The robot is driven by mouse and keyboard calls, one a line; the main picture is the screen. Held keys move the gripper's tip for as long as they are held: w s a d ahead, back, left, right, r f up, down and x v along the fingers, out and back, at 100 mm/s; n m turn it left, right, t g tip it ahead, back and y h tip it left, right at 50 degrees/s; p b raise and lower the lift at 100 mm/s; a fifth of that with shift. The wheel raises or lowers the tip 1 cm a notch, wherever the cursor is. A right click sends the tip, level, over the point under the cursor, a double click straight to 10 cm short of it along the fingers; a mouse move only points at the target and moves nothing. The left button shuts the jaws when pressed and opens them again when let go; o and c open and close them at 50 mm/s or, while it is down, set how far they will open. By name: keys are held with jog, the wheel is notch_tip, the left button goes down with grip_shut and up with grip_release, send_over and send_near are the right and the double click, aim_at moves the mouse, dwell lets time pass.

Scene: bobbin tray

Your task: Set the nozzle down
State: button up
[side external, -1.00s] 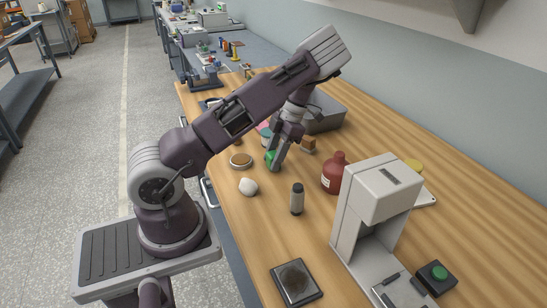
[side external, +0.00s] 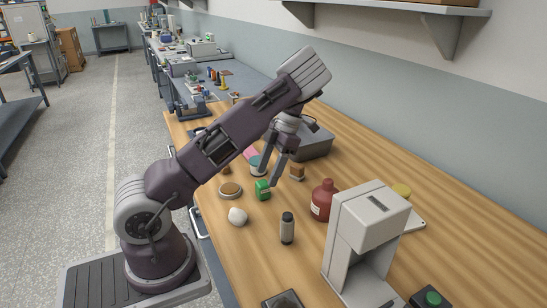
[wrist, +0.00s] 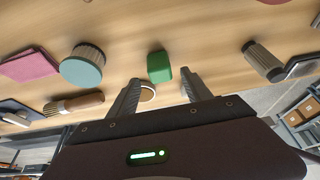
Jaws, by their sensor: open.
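A small green piece (side external: 263,190) stands on the wooden table; it is the likeliest nozzle, though its shape reads only as a rounded block. In the wrist view the green piece (wrist: 159,66) lies just beyond and between my fingertips, with space on both sides. My gripper (side external: 282,181) is open and points down over the table beside it. In the wrist view both fingers of my gripper (wrist: 161,80) are spread and hold nothing.
Close by are a round brown-topped disc (side external: 230,190), a white lump (side external: 238,216), a dark cylinder (side external: 287,229), a small brown block (side external: 297,172) and a red-brown bottle (side external: 323,201). A grey box (side external: 313,143) stands behind. A white press-like machine (side external: 365,225) stands front right.

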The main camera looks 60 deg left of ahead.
jog(key=v, duration=0.7)
jog(key=s+d+r+m+t+h, duration=0.1)
jog(key=s+d+r+m+t, duration=0.15)
jog(key=d+r+m, duration=0.45)
jog(key=s+d+r+m+t+h, duration=0.15)
jog(key=s+d+r+m, duration=0.25)
jog(key=d+m, duration=0.55)
jog(key=s+d+m+t+y, duration=0.1)
jog(key=s+d+m+t, duration=0.2)
jog(key=s+m, duration=0.3)
jog(key=s+d+r+m+t+y, duration=0.1)
jog(key=s+d+m+t, duration=0.2)
jog(key=m, duration=1)
jog(key=s+d, duration=0.3)
jog(key=s, duration=0.1)
jog(key=shift+s+r, duration=0.2)
jog(key=shift+s, duration=0.05)
